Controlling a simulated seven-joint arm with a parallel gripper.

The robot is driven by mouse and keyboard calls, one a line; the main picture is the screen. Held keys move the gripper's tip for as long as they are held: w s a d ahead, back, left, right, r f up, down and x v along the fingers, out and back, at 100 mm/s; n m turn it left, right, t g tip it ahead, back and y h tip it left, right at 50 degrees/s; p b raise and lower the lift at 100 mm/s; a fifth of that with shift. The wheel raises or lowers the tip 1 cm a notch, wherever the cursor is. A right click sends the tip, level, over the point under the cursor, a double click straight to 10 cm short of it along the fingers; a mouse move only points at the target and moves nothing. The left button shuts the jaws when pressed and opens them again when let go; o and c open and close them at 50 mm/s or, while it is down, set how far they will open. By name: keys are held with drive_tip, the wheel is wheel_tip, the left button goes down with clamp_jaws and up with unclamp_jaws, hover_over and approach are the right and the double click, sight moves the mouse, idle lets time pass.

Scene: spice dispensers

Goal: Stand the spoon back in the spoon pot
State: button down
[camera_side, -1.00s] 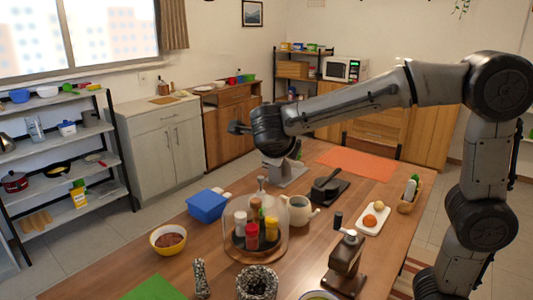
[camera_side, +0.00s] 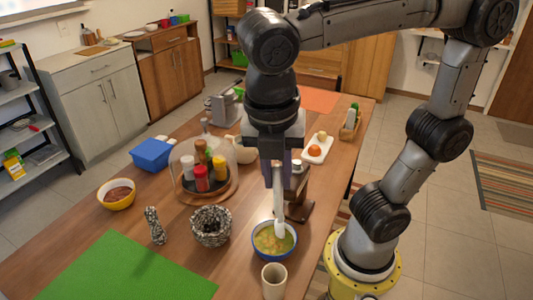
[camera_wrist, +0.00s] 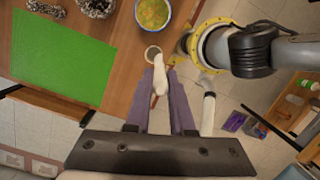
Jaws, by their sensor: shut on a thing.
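A white spoon (camera_side: 279,212) hangs upright below my gripper (camera_side: 279,180), which is shut on it with purple fingers. In the side view the spoon's lower end overlaps the soup bowl; I cannot tell its height above it. In the wrist view the spoon (camera_wrist: 160,75) shows between the fingertips (camera_wrist: 161,84), its end near the cup's rim in the picture. A beige cup (camera_side: 273,284), which looks like the spoon pot, stands upright at the table's front edge. Its rim also shows in the wrist view (camera_wrist: 152,48).
A blue-rimmed soup bowl (camera_side: 258,250) stands just behind the cup. A speckled mortar (camera_side: 210,232), pestle (camera_side: 155,226) and domed spice stand (camera_side: 190,198) stand left. A green mat (camera_side: 110,275) lies flat at front left.

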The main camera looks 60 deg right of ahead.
drive_tip(key=shift+t, duration=0.3)
drive_tip(key=x, duration=0.2)
drive_tip(key=a+x, duration=0.1)
drive_tip(key=x, duration=0.2)
drive_tip(key=shift+s+f, duration=0.2)
drive_tip(key=shift+f, duration=0.2)
drive_tip(key=a+x, duration=0.2)
drive_tip(key=x, duration=0.9)
drive_tip(key=shift+s+a+f, duration=0.2)
drive_tip(key=shift+s+f, duration=0.2)
drive_tip(key=shift+f, duration=0.15)
drive_tip(key=c, duration=0.7)
unclamp_jaws()
drive_tip(key=shift+r, duration=0.1)
drive_tip(key=w+v, duration=0.1)
drive_tip(key=v, duration=1.2)
drive_tip(key=shift+s+r, duration=0.35)
drive_tip(key=shift+s, duration=0.1)
drive_tip(key=shift+d, duration=0.15)
